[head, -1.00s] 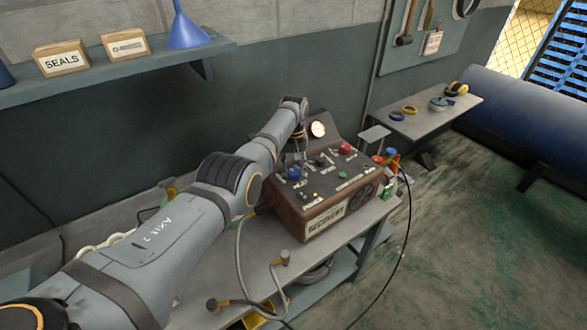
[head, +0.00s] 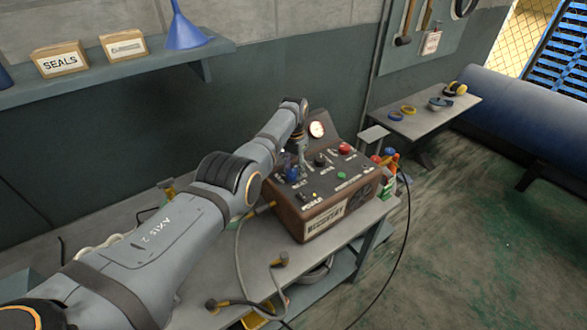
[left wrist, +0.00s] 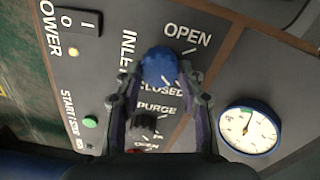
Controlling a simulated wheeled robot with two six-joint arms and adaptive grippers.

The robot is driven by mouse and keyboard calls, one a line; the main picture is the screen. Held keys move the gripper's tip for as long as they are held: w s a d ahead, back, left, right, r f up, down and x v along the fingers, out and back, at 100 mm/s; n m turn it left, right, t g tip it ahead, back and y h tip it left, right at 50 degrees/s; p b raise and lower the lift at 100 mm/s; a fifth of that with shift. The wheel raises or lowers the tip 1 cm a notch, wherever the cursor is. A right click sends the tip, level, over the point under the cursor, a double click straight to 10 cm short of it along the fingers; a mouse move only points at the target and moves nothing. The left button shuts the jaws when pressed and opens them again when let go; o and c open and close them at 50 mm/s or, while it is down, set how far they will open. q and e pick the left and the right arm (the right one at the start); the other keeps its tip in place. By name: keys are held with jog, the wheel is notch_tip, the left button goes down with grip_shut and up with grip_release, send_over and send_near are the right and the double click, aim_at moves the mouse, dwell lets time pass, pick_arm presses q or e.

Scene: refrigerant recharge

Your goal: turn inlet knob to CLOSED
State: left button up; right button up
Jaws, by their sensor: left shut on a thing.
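The blue inlet knob (left wrist: 158,68) is on the dark panel in the left wrist view, between the OPEN and CLOSED labels. It also shows in the head view (head: 291,174) on the recovery machine (head: 300,215). My left gripper (left wrist: 160,78) has a finger on each side of the knob and is shut on it. In the head view my left gripper (head: 301,165) is partly lost against the panel. I cannot tell the knob's pointer direction. My right gripper is not in view.
A dark purge knob (left wrist: 145,122) sits close to the inlet knob. A green button (left wrist: 90,122), a power switch (left wrist: 78,18) and a gauge (left wrist: 249,128) are nearby. Hoses (head: 240,250) hang at the bench front. A side table (head: 428,118) stands at right.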

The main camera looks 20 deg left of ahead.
aim_at(294, 171)
pick_arm(q)
jog(key=shift+m, duration=0.6)
jog(key=o, duration=1.2)
notch_tip(294, 171, up, 12)
